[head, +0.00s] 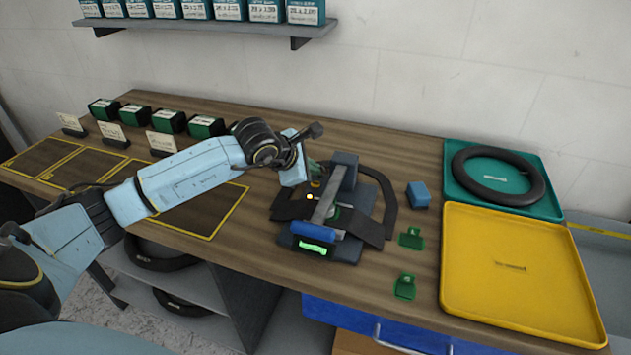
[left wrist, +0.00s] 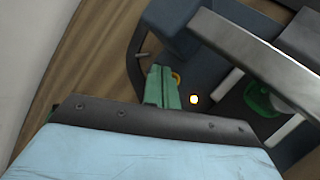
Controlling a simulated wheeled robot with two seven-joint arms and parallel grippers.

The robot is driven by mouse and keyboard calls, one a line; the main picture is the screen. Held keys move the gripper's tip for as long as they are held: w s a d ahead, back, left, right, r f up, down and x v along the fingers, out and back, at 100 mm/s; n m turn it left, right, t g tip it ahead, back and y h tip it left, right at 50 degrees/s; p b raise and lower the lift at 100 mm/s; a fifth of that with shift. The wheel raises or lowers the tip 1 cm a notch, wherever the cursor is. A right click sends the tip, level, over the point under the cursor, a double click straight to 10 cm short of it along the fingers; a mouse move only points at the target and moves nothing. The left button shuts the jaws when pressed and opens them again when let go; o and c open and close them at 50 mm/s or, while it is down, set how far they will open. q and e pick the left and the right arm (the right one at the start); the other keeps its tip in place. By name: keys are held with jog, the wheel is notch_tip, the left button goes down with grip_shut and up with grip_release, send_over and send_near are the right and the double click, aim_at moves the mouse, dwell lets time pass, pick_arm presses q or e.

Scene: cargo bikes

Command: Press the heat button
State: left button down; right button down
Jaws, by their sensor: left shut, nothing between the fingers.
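The dark press (head: 318,245) stands on the wooden bench, with a grey metal arm and a blue handle (head: 311,232) at its front. A small yellow-orange light (head: 309,197) glows on its base; it also shows in the left wrist view (left wrist: 194,99). Beside it is a yellow ring (left wrist: 176,78), partly hidden by my fingers; I cannot tell for sure which is the heat button. My left gripper (head: 312,168) is shut and empty, its green fingertips (left wrist: 162,82) over the press base right beside the ring. Contact cannot be told. My right gripper is not in view.
A black tube (head: 388,200) curves around the press. A blue block (head: 418,195) and two green pieces (head: 411,238) lie to the right. Further right are a yellow tray (head: 520,265) and a teal tray (head: 542,207) with a black ring. Several green boxes (head: 135,116) line the back left.

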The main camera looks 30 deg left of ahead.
pick_arm(q)
jog(key=shift+r+p, duration=0.8)
jog(key=shift+r, duration=1)
